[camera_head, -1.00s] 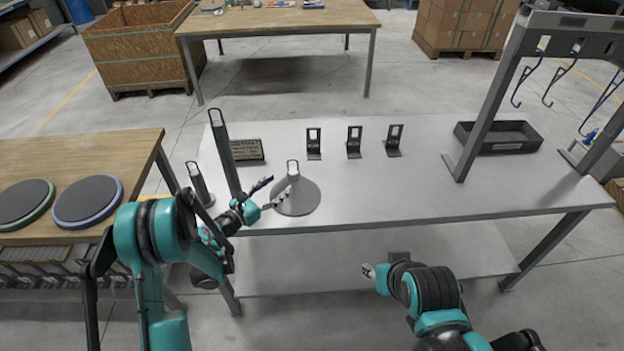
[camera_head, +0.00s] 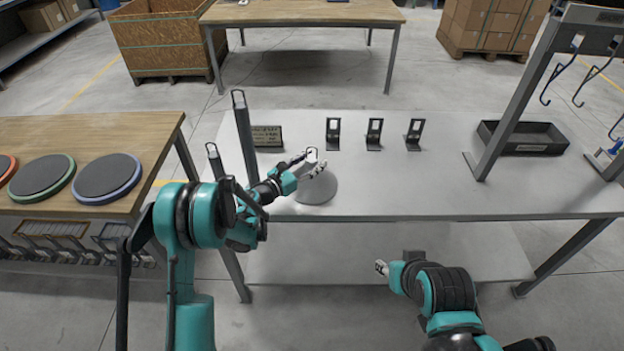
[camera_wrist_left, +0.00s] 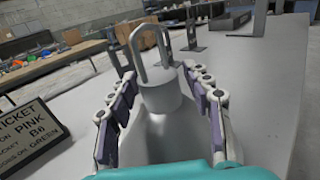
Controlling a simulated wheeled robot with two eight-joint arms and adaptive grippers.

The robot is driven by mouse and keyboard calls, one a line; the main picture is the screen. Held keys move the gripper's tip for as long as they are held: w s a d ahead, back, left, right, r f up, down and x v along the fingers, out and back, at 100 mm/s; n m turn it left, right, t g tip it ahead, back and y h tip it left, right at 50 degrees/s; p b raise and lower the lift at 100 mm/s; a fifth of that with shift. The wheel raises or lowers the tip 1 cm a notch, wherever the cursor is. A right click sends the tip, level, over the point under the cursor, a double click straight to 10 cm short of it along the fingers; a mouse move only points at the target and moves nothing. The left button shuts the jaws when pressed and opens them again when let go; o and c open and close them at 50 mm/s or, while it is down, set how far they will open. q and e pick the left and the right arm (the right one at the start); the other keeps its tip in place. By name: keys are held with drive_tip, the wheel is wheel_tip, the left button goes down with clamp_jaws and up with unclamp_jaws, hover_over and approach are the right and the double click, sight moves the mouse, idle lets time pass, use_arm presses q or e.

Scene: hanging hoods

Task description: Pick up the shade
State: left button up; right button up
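The shade (camera_head: 318,188) is a grey cone with a narrow neck and a loop on top. It stands upright near the front edge of the grey metal table. In the left wrist view its neck and loop (camera_wrist_left: 158,92) are between my two fingers. My left gripper (camera_head: 312,160) is open, with one finger on each side of the neck; gaps show on both sides. The gripper hides part of the shade's top in the head view. My right gripper (camera_head: 381,267) is low in front of the table, away from the shade; its opening is too small to judge.
Tall dark posts (camera_head: 245,138) stand left of the shade, near a sign (camera_head: 267,137). Several small black stands (camera_head: 374,134) are behind it to the right. A black tray (camera_head: 522,137) and hook rack (camera_head: 510,100) are farther right. The table's right middle is clear.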

use_arm(q)
clamp_jaws()
